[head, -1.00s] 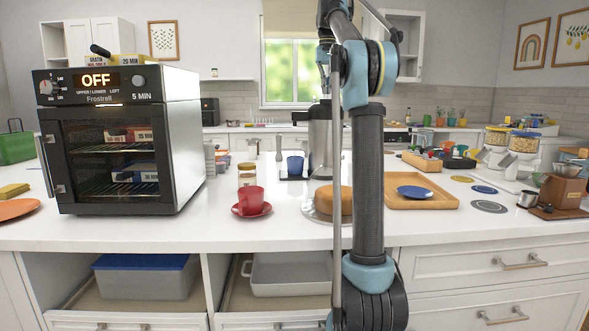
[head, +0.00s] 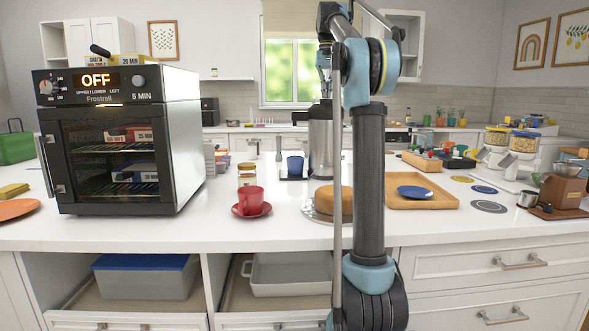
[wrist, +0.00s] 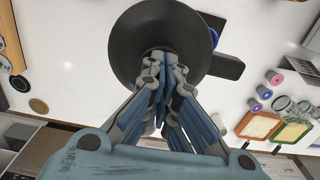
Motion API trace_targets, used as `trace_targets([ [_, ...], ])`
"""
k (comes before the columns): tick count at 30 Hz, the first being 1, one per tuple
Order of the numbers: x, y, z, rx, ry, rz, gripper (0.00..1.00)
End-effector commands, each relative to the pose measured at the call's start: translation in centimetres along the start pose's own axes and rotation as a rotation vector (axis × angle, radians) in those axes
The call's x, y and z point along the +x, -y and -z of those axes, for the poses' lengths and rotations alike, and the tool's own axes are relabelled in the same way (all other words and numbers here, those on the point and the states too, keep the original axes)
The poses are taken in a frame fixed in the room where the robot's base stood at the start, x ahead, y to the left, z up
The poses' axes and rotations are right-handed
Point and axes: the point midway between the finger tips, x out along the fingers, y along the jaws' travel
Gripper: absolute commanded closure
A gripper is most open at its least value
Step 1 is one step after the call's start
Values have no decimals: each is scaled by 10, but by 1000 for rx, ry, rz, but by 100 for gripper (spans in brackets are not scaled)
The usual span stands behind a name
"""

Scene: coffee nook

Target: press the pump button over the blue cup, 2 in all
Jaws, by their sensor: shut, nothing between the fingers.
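The pump pot (head: 320,143) is a tall silver cylinder with a dark top, standing on the white counter, partly behind my arm. The blue cup (head: 295,166) stands beside it at left on a dark tray. My gripper (head: 325,91) is above the pot's top, small and partly hidden by my arm in the head view. In the wrist view my gripper (wrist: 163,60) is shut and empty, its fingertips over the dark round pot top (wrist: 133,45). A sliver of the blue cup (wrist: 214,37) shows past that top. I cannot tell whether the fingers touch the button.
A red cup (head: 251,197) on a saucer, jars (head: 247,174) and a brown cake-like round (head: 325,199) stand in front of the pot. A wooden tray (head: 440,203) with a blue plate is at right. An oven (head: 118,140) stands at left.

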Motion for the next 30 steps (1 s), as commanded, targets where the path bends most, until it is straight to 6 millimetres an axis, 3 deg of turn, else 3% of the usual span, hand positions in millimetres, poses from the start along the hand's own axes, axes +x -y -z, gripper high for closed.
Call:
trace_targets([
  [30,17,0,0,0,0,0,100],
])
